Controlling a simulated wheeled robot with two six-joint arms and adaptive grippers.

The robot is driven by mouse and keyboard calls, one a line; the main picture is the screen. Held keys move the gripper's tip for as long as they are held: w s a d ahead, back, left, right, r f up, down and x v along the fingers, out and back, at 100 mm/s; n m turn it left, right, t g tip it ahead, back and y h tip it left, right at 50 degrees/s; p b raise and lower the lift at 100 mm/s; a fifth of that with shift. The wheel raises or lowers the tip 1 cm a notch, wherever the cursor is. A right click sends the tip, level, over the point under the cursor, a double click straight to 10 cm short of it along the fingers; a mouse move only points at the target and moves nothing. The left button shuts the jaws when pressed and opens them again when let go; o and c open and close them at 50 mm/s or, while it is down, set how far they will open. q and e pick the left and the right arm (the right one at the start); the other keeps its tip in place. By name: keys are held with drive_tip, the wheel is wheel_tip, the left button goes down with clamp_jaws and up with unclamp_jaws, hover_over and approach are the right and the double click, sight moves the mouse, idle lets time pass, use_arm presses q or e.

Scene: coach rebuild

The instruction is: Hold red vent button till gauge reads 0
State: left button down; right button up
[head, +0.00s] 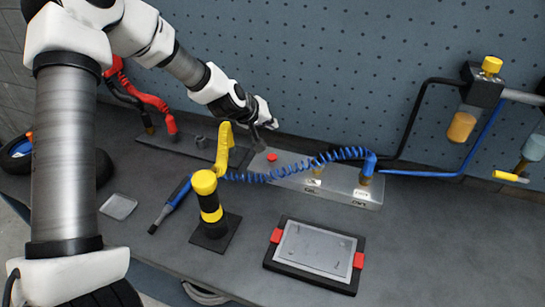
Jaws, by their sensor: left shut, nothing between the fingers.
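The red vent button (272,157) sits on top of a grey metal block (342,190) at the back of the bench. My left gripper (266,131) is shut and empty. Its fingers point down just behind and above the button. I cannot tell from this view whether they touch the block, but the button's red top shows uncovered. No gauge face can be made out, so its reading does not show. My right gripper is not in view.
A blue coiled hose (285,172) runs across the block's front, beside a yellow upright part (224,148). A yellow-black post (209,205) stands forward. Regulators (462,126) hang on the pegboard.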

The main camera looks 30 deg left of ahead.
sight(270, 157)
use_arm(q)
drive_tip(key=shift+f+b, duration=4.1)
drive_tip(key=shift+f, duration=0.25)
drive_tip(key=shift+f, duration=0.15)
drive_tip(key=shift+f+b, duration=0.3)
drive_tip(key=shift+b, duration=0.1)
drive_tip(key=shift+f+b, duration=0.5)
drive_tip(key=shift+f, duration=0.05)
idle(2.0)
drive_tip(key=shift+r+p, duration=1)
